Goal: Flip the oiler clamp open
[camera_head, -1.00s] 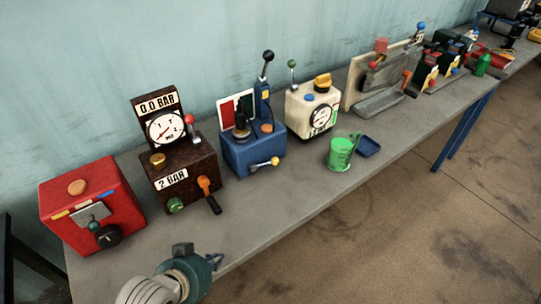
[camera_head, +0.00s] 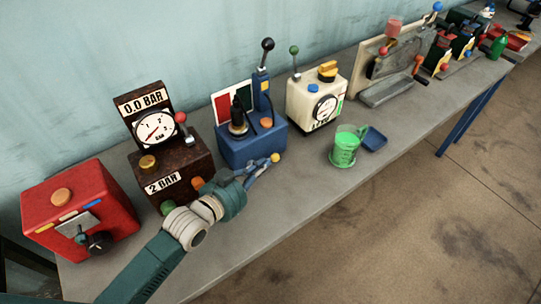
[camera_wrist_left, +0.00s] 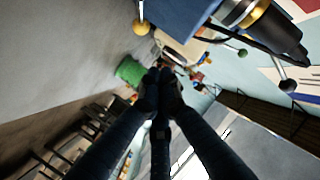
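My left gripper (camera_head: 264,168) reaches over the bench from the lower left, in front of the blue box (camera_head: 235,150) and close to its yellow-knobbed lever (camera_head: 276,158). In the left wrist view, the dark fingers (camera_wrist_left: 163,80) come together at their tips with nothing seen between them. An upright beige board (camera_head: 372,65) at the back right carries a pinkish cup (camera_head: 394,27), red-knobbed handles and a grey tray. I cannot tell which part is the oiler clamp. A green jug (camera_head: 345,147) stands near the front edge. My right gripper is out of view.
A red box (camera_head: 80,212), a brown gauge box (camera_head: 165,162) and a cream gauge box (camera_head: 314,105) stand along the wall. A blue dish (camera_head: 374,138) lies beside the jug. The front bench strip (camera_head: 290,200) is clear.

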